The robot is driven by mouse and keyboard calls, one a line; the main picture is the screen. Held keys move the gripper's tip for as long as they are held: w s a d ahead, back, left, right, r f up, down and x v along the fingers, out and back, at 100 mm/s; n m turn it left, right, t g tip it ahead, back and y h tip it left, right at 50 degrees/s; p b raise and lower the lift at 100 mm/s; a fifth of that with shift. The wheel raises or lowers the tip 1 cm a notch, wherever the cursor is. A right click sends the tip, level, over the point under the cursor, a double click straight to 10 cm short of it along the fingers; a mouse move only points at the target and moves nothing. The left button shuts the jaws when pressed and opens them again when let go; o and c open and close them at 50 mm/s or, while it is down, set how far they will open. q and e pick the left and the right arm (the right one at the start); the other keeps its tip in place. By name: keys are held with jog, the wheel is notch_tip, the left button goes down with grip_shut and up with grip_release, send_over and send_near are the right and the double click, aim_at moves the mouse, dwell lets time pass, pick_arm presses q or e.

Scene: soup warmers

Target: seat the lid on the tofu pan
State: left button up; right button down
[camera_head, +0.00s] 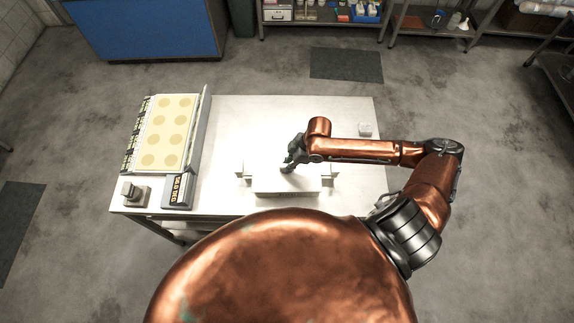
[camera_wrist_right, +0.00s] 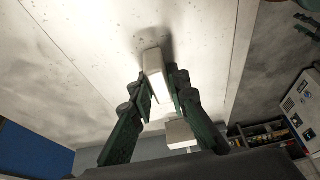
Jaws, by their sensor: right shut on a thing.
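A white pan or covered box (camera_head: 305,186) with small parts jutting from its left and right sides stands near the middle of the white table. It is overexposed, so I cannot tell lid from pan, or whether the lid sits on the rim. My right gripper (camera_head: 288,165) is over it, fingers pointing down. In the right wrist view my right gripper (camera_wrist_right: 160,82) has its dark green fingers closed around a pale block (camera_wrist_right: 152,64), apparently the lid's handle, against a speckled white surface. Another pale block (camera_wrist_right: 180,133) shows beyond the fingers. My left gripper is not in view.
A dark labelled block (camera_head: 178,190) and a small grey device (camera_head: 134,193) stand in front of that tray. A small white block (camera_head: 366,130) lies at the back right. The table's back middle is clear.

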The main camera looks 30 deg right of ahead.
jog(key=shift+f, duration=0.35)
jog(key=shift+c, duration=1.8)
grip_release()
jog(key=o, duration=0.4)
jog(key=shift+c, duration=0.2)
jog(key=shift+r, duration=0.1)
jog(key=shift+r+p, duration=4.9)
jog(key=shift+p, duration=0.65)
